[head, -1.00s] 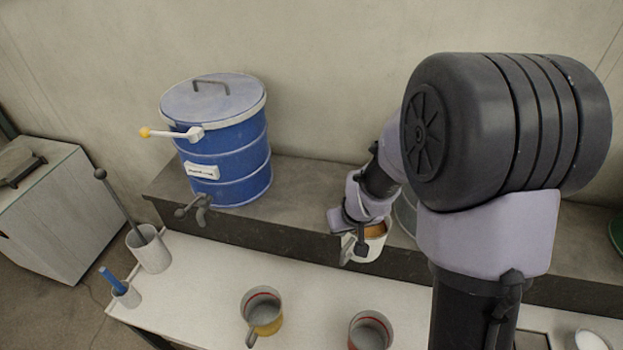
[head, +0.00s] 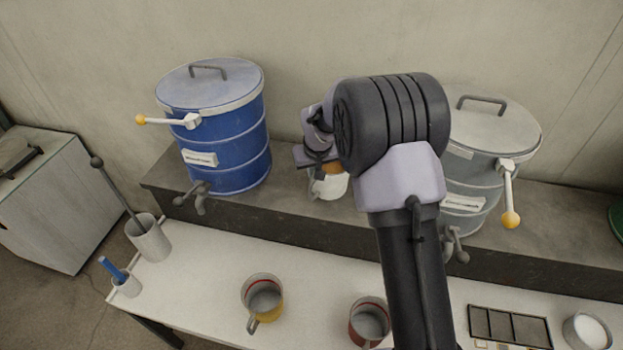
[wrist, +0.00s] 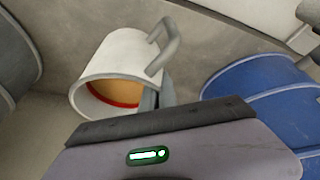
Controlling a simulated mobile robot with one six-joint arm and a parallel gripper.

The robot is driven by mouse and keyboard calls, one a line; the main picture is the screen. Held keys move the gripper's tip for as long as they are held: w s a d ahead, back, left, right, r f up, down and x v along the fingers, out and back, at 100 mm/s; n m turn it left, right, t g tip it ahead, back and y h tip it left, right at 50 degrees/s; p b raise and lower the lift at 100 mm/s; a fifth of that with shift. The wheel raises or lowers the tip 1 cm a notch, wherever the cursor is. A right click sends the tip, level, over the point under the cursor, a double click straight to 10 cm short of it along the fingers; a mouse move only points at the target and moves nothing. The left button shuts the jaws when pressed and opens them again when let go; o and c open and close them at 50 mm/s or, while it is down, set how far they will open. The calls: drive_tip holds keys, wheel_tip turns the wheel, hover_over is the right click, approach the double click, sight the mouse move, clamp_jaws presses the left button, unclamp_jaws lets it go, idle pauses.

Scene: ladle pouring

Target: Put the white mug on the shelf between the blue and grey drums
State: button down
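The white mug (head: 328,187), with orange-brown contents, is over the shelf (head: 290,172) between the blue drum (head: 225,150) on the left and the grey drum (head: 475,190) on the right. I cannot tell whether its base touches the shelf. My gripper (head: 322,168) is at the mug and appears shut on its handle side; the fingertips are mostly hidden. In the wrist view the mug (wrist: 118,62) shows its handle, a red inner line and a grey finger against it. The blue drum (wrist: 265,95) shows there too, apart from the mug.
A holder with a rod (head: 148,240) stands left. Both drums have yellow-knobbed levers and front taps.

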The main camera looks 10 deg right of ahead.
drive_tip(key=shift+w+a, duration=0.15)
drive_tip(key=shift+w, duration=0.15)
drive_tip(key=shift+w+f+b, duration=0.15)
drive_tip(key=shift+f+b, duration=0.7)
drive_tip(key=shift+f, duration=0.85)
drive_tip(key=shift+f, duration=0.1)
drive_tip(key=c, duration=1.7)
unclamp_jaws()
